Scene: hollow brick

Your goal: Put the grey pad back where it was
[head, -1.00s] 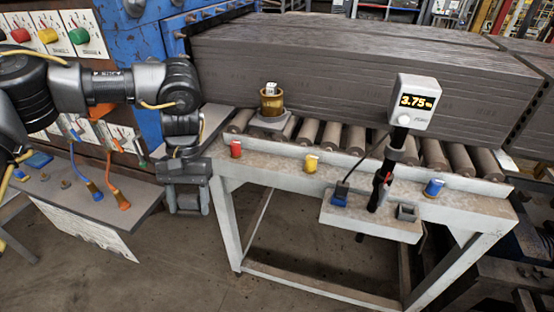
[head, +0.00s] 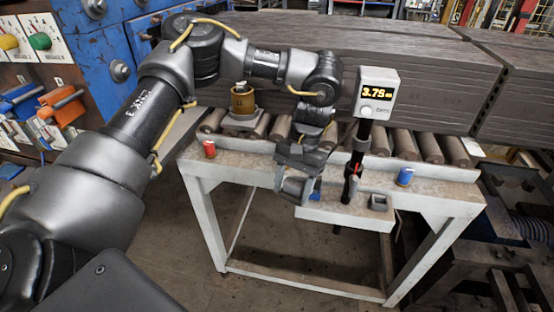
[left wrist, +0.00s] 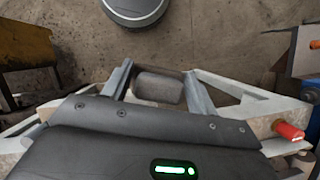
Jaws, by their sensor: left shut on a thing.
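My left gripper (head: 297,188) hangs pointing down in front of the roller table, beside the small shelf. In the left wrist view its two fingers (left wrist: 158,95) are closed on a rounded grey block, the grey pad (left wrist: 158,86). The floor shows beyond the pad, so it is held in the air. In the head view the pad is hard to tell from the fingers. A small grey square holder (head: 378,202) with a dark top sits on the shelf, right of the black post. My right gripper is not in view.
The shelf (head: 345,217) carries a post with a display (head: 377,93) reading 3.75, close right of my gripper. A brass cylinder (head: 243,101) stands on a plate over the rollers. Red (head: 209,149) and blue (head: 404,177) knobs stand on the table's front rail. Stacked hollow bricks (head: 430,80) lie behind.

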